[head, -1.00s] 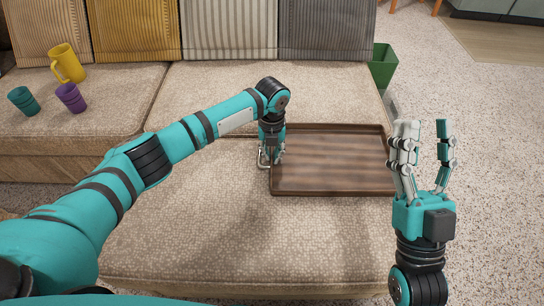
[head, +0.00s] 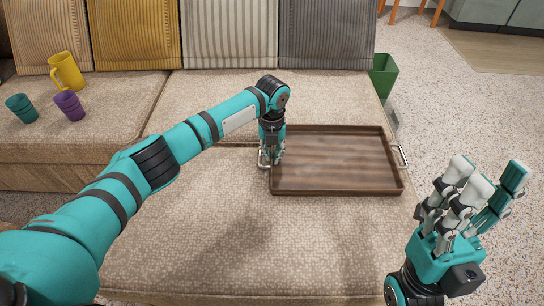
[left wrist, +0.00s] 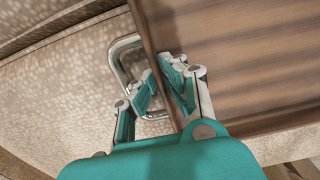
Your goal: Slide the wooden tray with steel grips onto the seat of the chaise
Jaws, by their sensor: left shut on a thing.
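The wooden tray (head: 335,165) is dark brown with low walls and lies on the chaise seat (head: 230,230), near its right side. Its right steel grip (head: 400,156) shows in the head view, free of any gripper. In the left wrist view the left steel grip (left wrist: 122,62) loops out from the tray wall (left wrist: 160,60), with the fingers (left wrist: 160,85) around that edge. My right gripper (head: 475,190) is open and empty, to the right of the tray, fingers pointing up.
A yellow pitcher (head: 66,72), a teal cup (head: 22,108) and a purple cup (head: 69,104) stand on the left sofa seat. A green bin (head: 383,76) stands beyond the seat's right side. The seat in front of the tray is clear.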

